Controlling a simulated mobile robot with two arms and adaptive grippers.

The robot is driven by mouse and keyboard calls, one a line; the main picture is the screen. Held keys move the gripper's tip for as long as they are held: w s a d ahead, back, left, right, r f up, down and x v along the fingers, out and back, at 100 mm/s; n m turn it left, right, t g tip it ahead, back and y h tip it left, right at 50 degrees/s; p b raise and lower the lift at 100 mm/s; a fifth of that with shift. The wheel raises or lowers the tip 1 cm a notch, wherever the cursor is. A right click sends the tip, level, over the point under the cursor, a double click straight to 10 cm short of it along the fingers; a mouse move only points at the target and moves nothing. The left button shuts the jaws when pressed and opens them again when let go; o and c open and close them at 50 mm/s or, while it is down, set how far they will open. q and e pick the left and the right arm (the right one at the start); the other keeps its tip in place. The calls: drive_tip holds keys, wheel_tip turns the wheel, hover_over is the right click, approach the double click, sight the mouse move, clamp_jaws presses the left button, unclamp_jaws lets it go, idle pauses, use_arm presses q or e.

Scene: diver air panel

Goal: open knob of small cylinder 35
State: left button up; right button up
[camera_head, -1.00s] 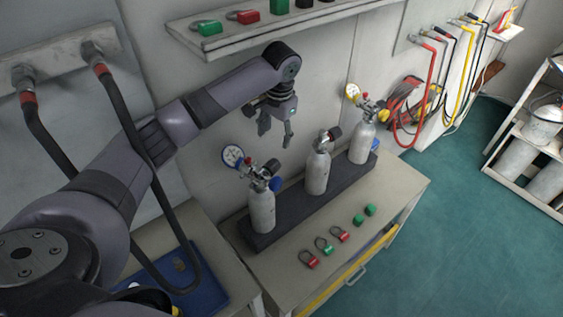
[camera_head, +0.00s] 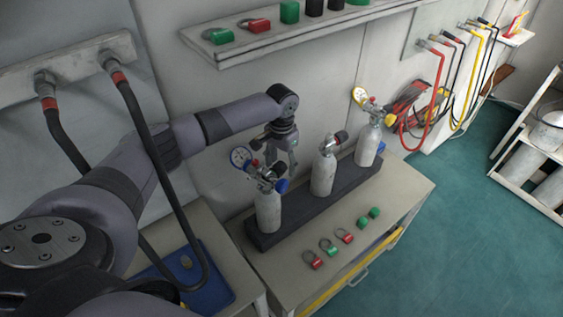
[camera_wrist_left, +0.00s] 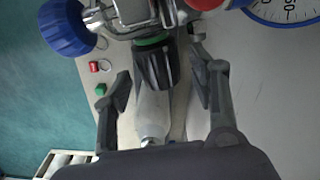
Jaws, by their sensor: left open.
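Three small white cylinders stand upright in a dark rack (camera_head: 310,217): a left one (camera_head: 268,212), a middle one (camera_head: 323,175) and a right one (camera_head: 368,147). I cannot read which is 35. My left gripper (camera_head: 280,164) is open, pointing down just above and behind the left cylinder's valve. In the left wrist view, the open fingers (camera_wrist_left: 160,66) lie on either side of a black ribbed knob (camera_wrist_left: 155,66) with a green ring, with gaps visible. A blue knob (camera_wrist_left: 66,27) and a blue-rimmed gauge (camera_wrist_left: 288,8) flank the metal valve. My right gripper is not in view.
Red and green padlock-like tags (camera_head: 328,246) lie on the bench in front of the rack. A shelf (camera_head: 240,52) holds more above. Black hoses hang at left near my arm. Coloured hoses (camera_head: 440,90) hang at right.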

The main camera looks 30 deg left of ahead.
use_arm(q)
drive_tip(key=shift+f, duration=0.3)
drive_tip(key=shift+c, duration=0.5)
drive_tip(key=c, duration=1.1)
